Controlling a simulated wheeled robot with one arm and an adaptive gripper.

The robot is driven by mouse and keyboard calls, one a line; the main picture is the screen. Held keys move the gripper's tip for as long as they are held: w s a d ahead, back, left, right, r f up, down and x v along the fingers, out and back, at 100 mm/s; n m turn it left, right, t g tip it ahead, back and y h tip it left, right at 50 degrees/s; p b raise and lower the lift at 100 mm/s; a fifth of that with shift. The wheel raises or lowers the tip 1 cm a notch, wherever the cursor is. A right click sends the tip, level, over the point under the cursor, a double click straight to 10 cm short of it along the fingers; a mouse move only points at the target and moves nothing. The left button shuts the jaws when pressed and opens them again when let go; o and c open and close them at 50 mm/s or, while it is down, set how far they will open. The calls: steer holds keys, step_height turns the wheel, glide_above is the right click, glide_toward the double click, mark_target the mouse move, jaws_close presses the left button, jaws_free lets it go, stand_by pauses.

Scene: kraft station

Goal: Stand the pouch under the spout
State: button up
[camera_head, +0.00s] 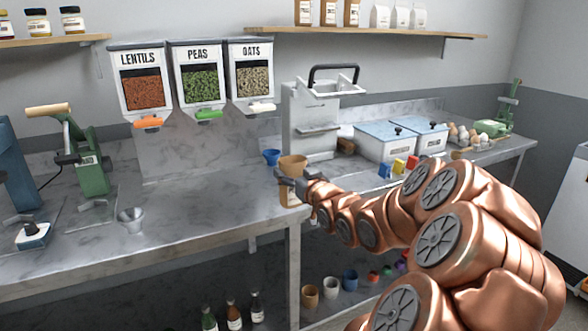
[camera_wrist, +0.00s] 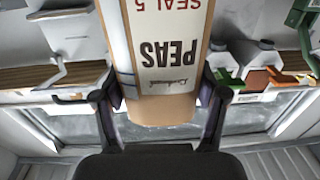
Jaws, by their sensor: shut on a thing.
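My gripper (camera_head: 292,178) is shut on a brown kraft pouch (camera_head: 293,163) above the front part of the counter. In the wrist view the pouch (camera_wrist: 165,75) sits between both fingers, and its white label reads PEAS and SEAL 5, upside down in that picture. In the head view the pouch looks roughly upright. The peas dispenser (camera_head: 200,82) hangs on the wall at the back left, with a green spout (camera_head: 209,115). The pouch is to the right of this spout and nearer the front, not under it. The pouch's lower edge against the counter is unclear.
Lentils (camera_head: 142,82) and oats (camera_head: 252,75) dispensers flank the peas one. A grey sealing machine (camera_head: 310,125) is behind right. A metal funnel cup (camera_head: 131,220) stands left. The counter (camera_head: 190,190) below the dispensers is clear.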

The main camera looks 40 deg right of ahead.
steer(key=shift+s+a+b, duration=0.4)
steer(key=shift+s+a, duration=0.5)
steer(key=shift+a, duration=0.1)
steer(key=shift+s+a+r+b, duration=0.2)
steer(key=shift+s+a+b, duration=0.6)
steer(key=shift+b, duration=0.35)
